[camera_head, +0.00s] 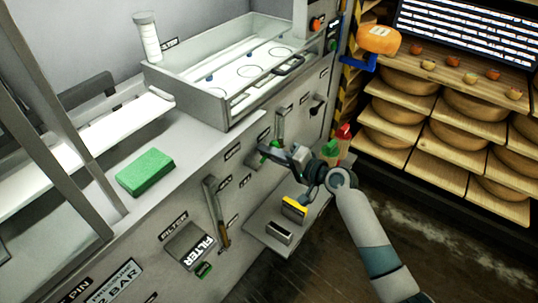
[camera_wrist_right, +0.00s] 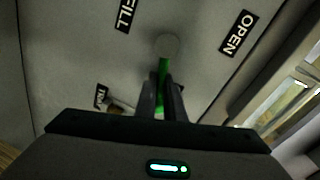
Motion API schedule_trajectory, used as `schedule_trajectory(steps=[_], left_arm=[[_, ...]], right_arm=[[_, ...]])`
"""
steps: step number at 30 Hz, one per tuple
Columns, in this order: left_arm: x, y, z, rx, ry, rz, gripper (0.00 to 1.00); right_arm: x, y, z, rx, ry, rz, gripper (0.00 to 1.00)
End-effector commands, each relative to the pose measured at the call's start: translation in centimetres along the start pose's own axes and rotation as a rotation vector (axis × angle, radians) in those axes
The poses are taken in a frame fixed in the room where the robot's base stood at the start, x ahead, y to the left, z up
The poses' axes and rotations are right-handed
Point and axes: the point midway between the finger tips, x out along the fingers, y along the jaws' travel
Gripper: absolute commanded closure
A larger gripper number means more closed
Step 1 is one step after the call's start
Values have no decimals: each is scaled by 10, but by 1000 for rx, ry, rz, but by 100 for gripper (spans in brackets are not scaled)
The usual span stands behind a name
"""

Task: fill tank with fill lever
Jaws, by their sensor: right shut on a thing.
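The fill lever (camera_head: 281,124) is on the grey front panel, below the open metal tank (camera_head: 205,105). My right gripper (camera_head: 271,151) comes in from the lower right and is at the lever's lower end. In the right wrist view, my right gripper (camera_wrist_right: 163,92) is shut on the green handle of the fill lever (camera_wrist_right: 163,70). A black FILL label (camera_wrist_right: 125,14) is at the upper left of it and an OPEN label (camera_wrist_right: 239,33) at the upper right. The fingers hide the lower part of the handle. My left gripper is not in view.
Another lever (camera_head: 213,205) hangs on the panel to the left, above a FILTER box (camera_head: 189,246). A green block (camera_head: 146,172) lies on the counter. A low shelf (camera_head: 258,237) juts out below my right gripper. A cheese rack (camera_head: 440,150) stands at the right.

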Motion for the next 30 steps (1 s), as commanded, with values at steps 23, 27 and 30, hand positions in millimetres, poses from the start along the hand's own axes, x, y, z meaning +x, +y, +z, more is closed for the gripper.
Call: schedule_trajectory(steps=[23,27,30], left_arm=[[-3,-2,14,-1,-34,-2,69],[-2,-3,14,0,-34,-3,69],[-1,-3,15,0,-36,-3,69]], right_arm=[[-6,-29,10,-566,110,2,100],[-6,-30,10,-594,117,2,100],[-6,-30,11,-603,118,2,100]])
